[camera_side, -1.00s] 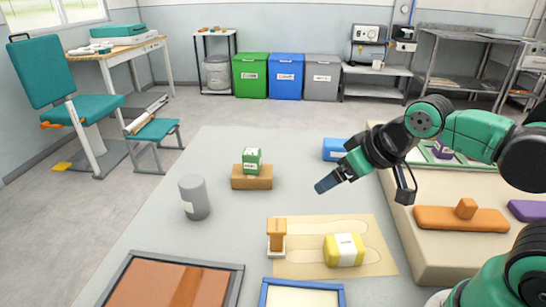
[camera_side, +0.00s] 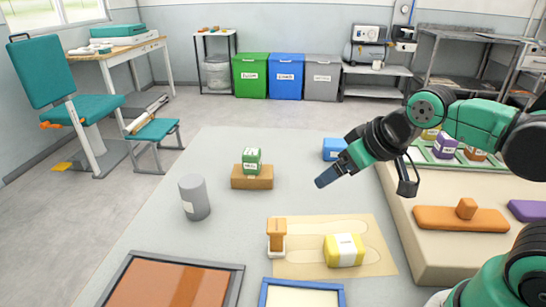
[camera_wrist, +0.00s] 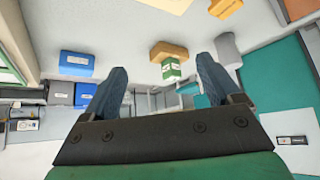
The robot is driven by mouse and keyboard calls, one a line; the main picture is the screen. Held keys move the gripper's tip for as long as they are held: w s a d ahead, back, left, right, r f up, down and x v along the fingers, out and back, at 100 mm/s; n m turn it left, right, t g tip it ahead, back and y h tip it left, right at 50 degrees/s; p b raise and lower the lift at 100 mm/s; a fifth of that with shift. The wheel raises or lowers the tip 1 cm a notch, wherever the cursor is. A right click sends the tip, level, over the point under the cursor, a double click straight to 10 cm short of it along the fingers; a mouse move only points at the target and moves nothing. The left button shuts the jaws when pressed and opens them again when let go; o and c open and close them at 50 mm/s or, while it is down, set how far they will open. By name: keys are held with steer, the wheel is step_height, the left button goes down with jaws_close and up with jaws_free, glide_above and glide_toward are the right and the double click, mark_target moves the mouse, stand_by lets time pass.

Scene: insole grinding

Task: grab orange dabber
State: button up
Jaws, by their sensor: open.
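The orange dabber (camera_side: 276,228) stands upright on a cream foot at the left edge of a tan sheet with insole outlines (camera_side: 305,229), left of a yellow wrapped block (camera_side: 343,250). An orange piece at the top edge of the wrist view (camera_wrist: 225,7) seems to be it, partly cut off. My gripper (camera_side: 327,180) is in the air above the table, beyond and to the right of the dabber. In the wrist view its two dark blue fingers (camera_wrist: 162,72) are apart, with nothing between them.
A green box (camera_side: 251,160) sits on a brown block (camera_side: 251,178). A grey cylinder (camera_side: 195,198) stands left, a blue box (camera_side: 334,149) behind my gripper. A raised beige surface (camera_side: 455,249) at right holds an orange block with a knob (camera_side: 460,218). Framed trays (camera_side: 240,281) lie in front.

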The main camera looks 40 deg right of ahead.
step_height(320, 180, up, 4)
steer(key=m+t+h, duration=0.1)
steer(key=m+h, duration=0.6)
steer(key=h, duration=0.3)
glide_above(275, 232)
steer(key=s+a, duration=0.4)
steer(key=f, duration=1.1)
steer(key=shift+w, duration=0.35)
steer(key=shift+d+f, duration=0.15)
steer(key=shift+f, duration=0.15)
steer(key=shift+w+d+f, duration=0.2)
steer(key=shift+w+f, duration=0.05)
steer(key=shift+x, duration=2.4)
steer(key=shift+c, duration=0.2)
